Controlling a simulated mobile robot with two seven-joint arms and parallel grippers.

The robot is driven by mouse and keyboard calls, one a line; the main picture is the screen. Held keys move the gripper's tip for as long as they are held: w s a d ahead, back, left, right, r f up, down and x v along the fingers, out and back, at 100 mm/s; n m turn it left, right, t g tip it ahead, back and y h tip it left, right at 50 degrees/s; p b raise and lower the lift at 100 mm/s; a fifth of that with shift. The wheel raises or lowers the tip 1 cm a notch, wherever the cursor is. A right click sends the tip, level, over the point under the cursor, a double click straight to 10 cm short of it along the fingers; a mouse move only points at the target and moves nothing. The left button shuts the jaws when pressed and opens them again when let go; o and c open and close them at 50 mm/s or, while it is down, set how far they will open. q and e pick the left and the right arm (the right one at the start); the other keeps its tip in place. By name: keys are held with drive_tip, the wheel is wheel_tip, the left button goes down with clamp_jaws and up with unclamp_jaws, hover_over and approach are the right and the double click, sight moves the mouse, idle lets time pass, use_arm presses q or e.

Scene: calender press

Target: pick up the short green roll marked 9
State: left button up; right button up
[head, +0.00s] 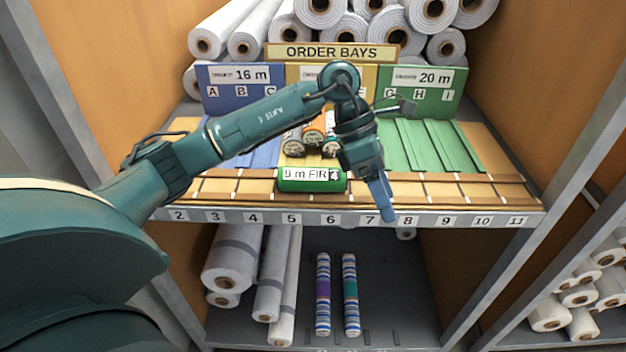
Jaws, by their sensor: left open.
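A short green roll (311,186) lies crosswise at the front of the middle bay. Its white label reads "9 m FIR" and then a character I cannot read clearly. It rests just behind the numbered front edge, above slots 5 and 6. My left gripper (382,204) points down to the right of the roll, above slot 7, apart from it in the picture. The gripper is open and seen nearly edge-on, with nothing visible in it. My left arm crosses in front of the bays and hides part of the middle one. My right gripper is out of view.
Several short rolls (312,134) are stacked behind the green one. The green bay's ribbed floor (428,147) at right is empty. A side wall (545,95) closes the right.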

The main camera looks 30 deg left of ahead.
sight(312, 170)
use_arm(q)
drive_tip(key=w+a+r+t+y, duration=0.1)
drive_tip(key=w+a+r+y, duration=0.15)
drive_tip(key=a, duration=0.55)
drive_tip(key=w+a+r+t+y, duration=0.1)
drive_tip(key=a+r+y, duration=0.3)
drive_tip(key=a, duration=0.3)
drive_tip(key=shift+n+y, duration=0.25)
drive_tip(key=shift+n, duration=0.25)
drive_tip(key=f, duration=0.7)
drive_tip(key=shift+s+a, duration=0.15)
drive_tip(key=shift+a, duration=0.15)
drive_tip(key=shift+a+f+p, duration=0.15)
drive_tip(key=shift+f+p, duration=0.1)
drive_tip(key=shift+f, duration=1.1)
drive_tip(key=shift+a+f+p, duration=0.1)
drive_tip(key=shift+f+p, duration=0.15)
drive_tip(key=shift+f, duration=1.1)
drive_tip(key=shift+c, duration=0.4)
drive_tip(key=c, duration=1)
